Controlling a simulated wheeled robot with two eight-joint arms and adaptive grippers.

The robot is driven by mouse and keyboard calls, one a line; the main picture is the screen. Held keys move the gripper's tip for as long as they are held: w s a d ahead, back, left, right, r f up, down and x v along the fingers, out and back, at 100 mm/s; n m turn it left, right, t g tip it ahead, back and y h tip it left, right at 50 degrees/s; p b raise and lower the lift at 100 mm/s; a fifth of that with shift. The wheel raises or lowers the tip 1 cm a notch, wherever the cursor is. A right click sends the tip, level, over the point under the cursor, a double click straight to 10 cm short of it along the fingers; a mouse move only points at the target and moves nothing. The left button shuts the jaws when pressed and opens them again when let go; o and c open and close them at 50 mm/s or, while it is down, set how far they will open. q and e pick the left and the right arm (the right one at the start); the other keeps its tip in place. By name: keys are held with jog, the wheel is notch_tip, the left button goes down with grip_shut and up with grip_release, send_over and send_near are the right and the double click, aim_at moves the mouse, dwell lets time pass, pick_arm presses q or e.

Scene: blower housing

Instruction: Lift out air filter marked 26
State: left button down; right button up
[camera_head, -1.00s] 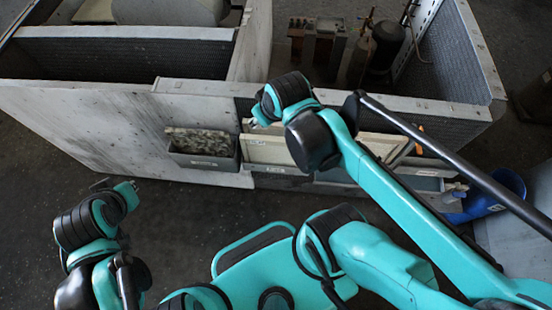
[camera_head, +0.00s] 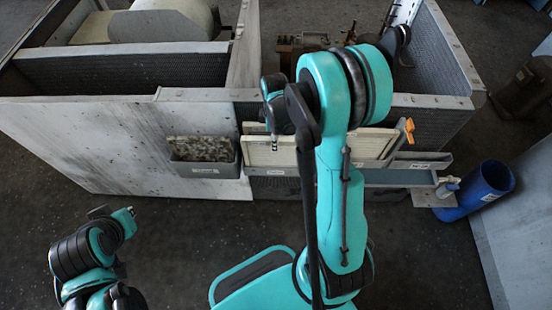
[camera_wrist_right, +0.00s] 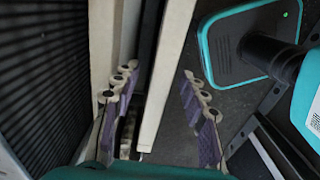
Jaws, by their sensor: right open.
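Cream flat panels, which look like air filters, stand upright in a holder on the side of the grey housing; the front one (camera_head: 262,152) shows in the head view. No number 26 is readable. My right gripper (camera_head: 275,137) is above the panels, partly hidden by my arm. In the right wrist view my right gripper (camera_wrist_right: 160,108) is open. Its fingers lie on either side of one cream panel (camera_wrist_right: 165,75), with a visible gap on the right side. A second cream panel (camera_wrist_right: 102,45) is just left of the left finger. My left gripper (camera_head: 122,218) is far left; its fingers are unclear.
A grey bin (camera_head: 205,169) with a speckled block hangs left of the panels. An orange part (camera_head: 406,130) is at their right end. The floor before the housing's left part is clear.

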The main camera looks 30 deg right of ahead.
aim_at(276, 157)
notch_tip(276, 157, down, 6)
jog(key=b, duration=0.2)
jog(key=shift+d+b, duration=0.15)
jog(key=shift+b, duration=0.15)
jog(key=shift+s+f, duration=0.1)
grip_shut()
